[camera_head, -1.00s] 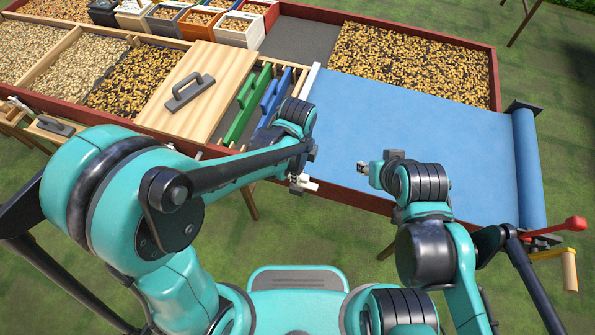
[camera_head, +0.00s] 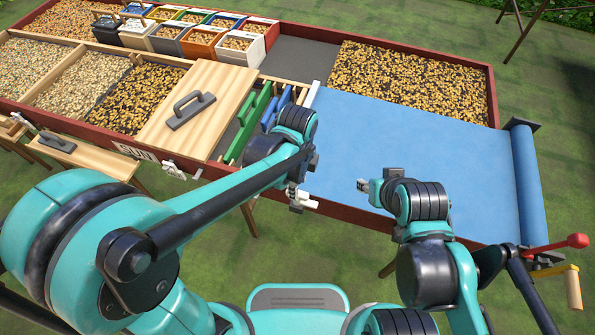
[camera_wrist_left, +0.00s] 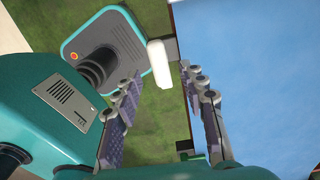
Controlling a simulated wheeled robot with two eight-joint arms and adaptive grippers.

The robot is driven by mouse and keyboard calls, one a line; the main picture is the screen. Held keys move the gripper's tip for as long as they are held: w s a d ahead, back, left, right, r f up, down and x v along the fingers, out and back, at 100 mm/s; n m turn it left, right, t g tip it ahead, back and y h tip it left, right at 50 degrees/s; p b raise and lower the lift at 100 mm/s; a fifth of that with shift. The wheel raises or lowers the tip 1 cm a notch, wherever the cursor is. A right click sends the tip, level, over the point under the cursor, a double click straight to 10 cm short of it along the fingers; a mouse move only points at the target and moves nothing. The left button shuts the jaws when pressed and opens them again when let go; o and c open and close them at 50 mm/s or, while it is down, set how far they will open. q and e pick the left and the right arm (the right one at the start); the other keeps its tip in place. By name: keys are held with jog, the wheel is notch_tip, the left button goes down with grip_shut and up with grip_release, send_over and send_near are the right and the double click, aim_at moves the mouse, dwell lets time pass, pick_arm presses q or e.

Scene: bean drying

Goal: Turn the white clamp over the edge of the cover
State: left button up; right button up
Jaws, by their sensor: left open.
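The blue cover (camera_head: 425,150) lies flat over the right part of the bean tray, with its roll (camera_head: 530,185) at the right end. The white clamp (camera_head: 302,201) is at the tray's front side, near the cover's left front corner. In the left wrist view its white bar (camera_wrist_left: 158,63) shows beside the cover (camera_wrist_left: 255,75), between and beyond the fingertips. My left gripper (camera_wrist_left: 159,80) is open, with nothing visibly held. In the head view my left wrist hides its fingers. My right gripper (camera_head: 363,186) is above the cover's front part; its finger opening is too small to judge.
Green (camera_head: 240,135) and blue (camera_head: 275,112) handled tools lie left of the cover. A wooden board (camera_head: 195,125) with a grey handle covers a tray section. Another white clamp (camera_head: 174,170) is on the front side. A red-knobbed lever (camera_head: 575,241) stands at the right.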

pick_arm(q)
notch_tip(320, 180, up, 8)
jog(key=shift+r, duration=0.2)
dwell(0.5)
jog(key=s+a+n+t, duration=0.2)
jog(key=a+n+t, duration=0.1)
jog(key=a+n, duration=0.5)
jog(key=s+a+n+t, duration=0.3)
jog(key=a+n, duration=0.6)
jog(key=n, duration=0.4)
jog(key=shift+a+r+n+t, duration=0.25)
jog(key=shift+r+n+t, duration=0.2)
jog(key=shift+t, duration=0.15)
